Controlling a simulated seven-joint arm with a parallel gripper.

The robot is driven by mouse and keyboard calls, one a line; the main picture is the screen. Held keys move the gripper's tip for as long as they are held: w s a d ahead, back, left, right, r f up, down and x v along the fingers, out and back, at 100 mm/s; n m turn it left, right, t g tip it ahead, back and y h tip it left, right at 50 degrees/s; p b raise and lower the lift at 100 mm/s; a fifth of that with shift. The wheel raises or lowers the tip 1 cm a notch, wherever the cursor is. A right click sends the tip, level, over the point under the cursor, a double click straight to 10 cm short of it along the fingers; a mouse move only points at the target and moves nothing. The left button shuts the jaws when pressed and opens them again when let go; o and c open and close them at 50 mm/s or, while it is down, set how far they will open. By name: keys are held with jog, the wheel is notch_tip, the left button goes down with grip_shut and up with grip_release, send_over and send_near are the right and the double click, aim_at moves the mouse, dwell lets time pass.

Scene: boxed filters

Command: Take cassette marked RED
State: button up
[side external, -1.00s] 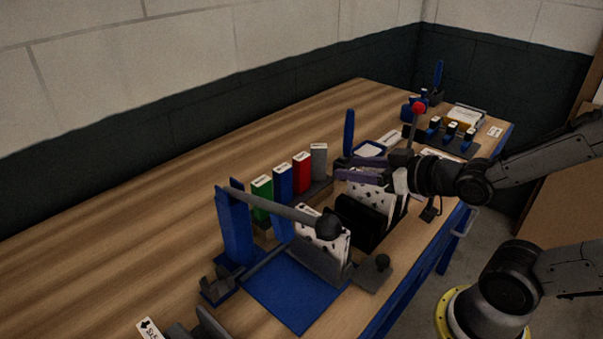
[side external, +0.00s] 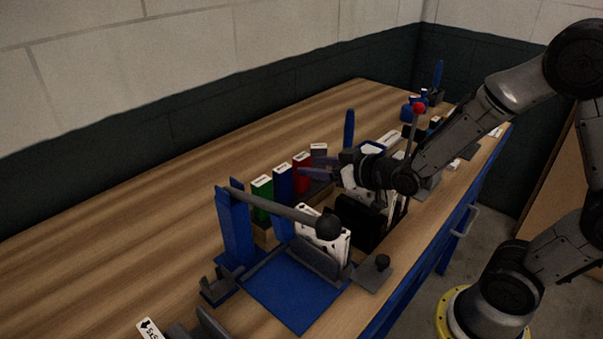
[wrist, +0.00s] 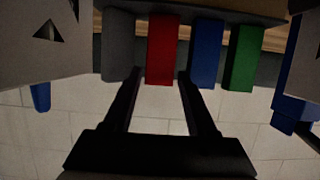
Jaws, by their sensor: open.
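The red cassette (side external: 301,173) stands upright in a row with a green cassette (side external: 262,197), a blue cassette (side external: 283,182) and a grey cassette (side external: 319,152). In the wrist view the red cassette (wrist: 162,50) lies between the grey cassette (wrist: 118,45) and the blue cassette (wrist: 207,52). My gripper (side external: 312,161) is open at the row, close to the red and grey cassettes. In the wrist view its two fingers (wrist: 159,73) point toward the red cassette, one on each side of its near end. Whether they touch it I cannot tell.
A blue press-like fixture (side external: 233,228) with a long grey lever stands in front, on a blue plate (side external: 292,294). A black holder (side external: 357,222) and white patterned cards (side external: 323,235) stand near the row. Bare wooden table (side external: 130,250) lies to the left.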

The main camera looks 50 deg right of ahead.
aim_at(306, 165)
jog(key=shift+x, duration=1.55)
grip_shut()
jog(key=shift+r, duration=0.1)
